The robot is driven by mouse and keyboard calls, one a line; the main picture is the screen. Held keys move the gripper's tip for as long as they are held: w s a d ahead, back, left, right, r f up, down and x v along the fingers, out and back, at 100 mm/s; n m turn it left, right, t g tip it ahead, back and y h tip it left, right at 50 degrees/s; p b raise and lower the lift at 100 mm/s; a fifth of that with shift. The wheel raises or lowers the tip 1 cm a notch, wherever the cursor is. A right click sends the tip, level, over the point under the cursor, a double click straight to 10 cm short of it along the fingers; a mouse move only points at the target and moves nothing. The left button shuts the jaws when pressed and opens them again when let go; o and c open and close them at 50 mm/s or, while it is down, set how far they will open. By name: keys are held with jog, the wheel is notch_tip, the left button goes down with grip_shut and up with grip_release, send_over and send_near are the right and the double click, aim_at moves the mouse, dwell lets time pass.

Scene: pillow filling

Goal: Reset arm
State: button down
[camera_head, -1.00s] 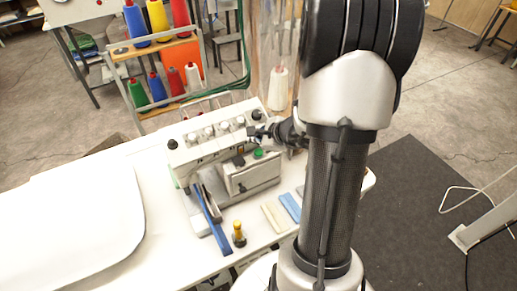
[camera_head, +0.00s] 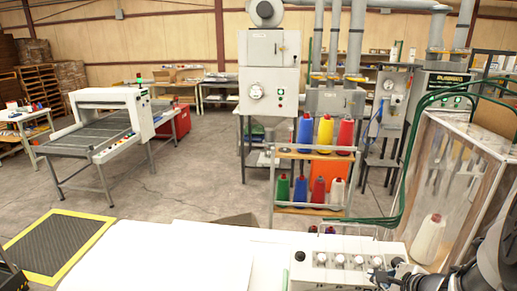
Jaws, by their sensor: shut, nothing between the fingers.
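My gripper (camera_head: 380,276) shows small and dark at the bottom right, in front of the white sewing machine (camera_head: 322,272) with its row of knobs. Its fingers are shut with nothing between them. Part of my black arm fills the bottom right corner. The lower part of the machine is cut off by the frame's bottom edge. The white table (camera_head: 190,235) stretches to the left of the machine, with a flat white piece on it.
A rack of coloured thread cones (camera_head: 312,175) stands behind the table. A clear-walled cabinet (camera_head: 470,165) holding a white cone is at the right. A conveyor machine (camera_head: 110,110) and a yellow-edged mat (camera_head: 60,240) are at the left. Open floor lies between.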

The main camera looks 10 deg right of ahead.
jog(key=s+a+r+n+g+y+b, duration=0.1)
jog(key=s+a+r+n+y+b, duration=0.15)
jog(key=a+n, duration=0.65)
jog(key=s+a+r+n+g+y+b, duration=0.1)
jog(key=s+a+n+g+y+b, duration=0.25)
jog(key=a, duration=1.05)
jog(key=s+f+n+h+b, duration=0.2)
jog(key=s+n+h+b, duration=0.1)
jog(key=s+n, duration=0.3)
jog(key=s+f+n+h+b, duration=0.2)
jog(key=s+n+h+b, duration=0.1)
jog(key=s+n+b, duration=0.2)
jog(key=s+n, duration=0.2)
jog(key=s, duration=0.2)
jog(key=shift+s+d+f+h, duration=0.15)
jog(key=shift+d+f+h, duration=0.1)
jog(key=shift+d+h, duration=0.05)
